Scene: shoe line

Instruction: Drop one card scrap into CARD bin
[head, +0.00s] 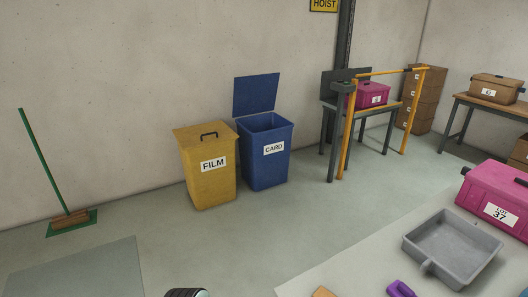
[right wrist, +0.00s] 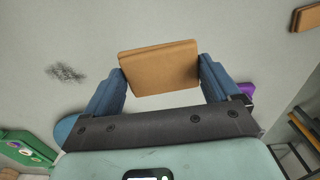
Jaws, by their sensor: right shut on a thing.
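The blue CARD bin (head: 264,170) stands on the floor near the wall in the head view. Its lid (head: 256,94) is raised and its top is open. In the right wrist view, my right gripper (right wrist: 160,72) is shut on a brown card scrap (right wrist: 160,66), with one blue finger at each side of it. Another brown piece (head: 323,292) shows at the bottom edge of the head view, on the grey table; I cannot tell whether it is the held scrap. My left gripper is in neither view.
The yellow FILM bin (head: 207,180), lid shut, stands left of the CARD bin. The table (head: 352,264) bears a grey tray (head: 452,249), a magenta box (head: 492,195) and a purple object (head: 400,289). A green broom (head: 45,160) leans left. Floor before the bins is clear.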

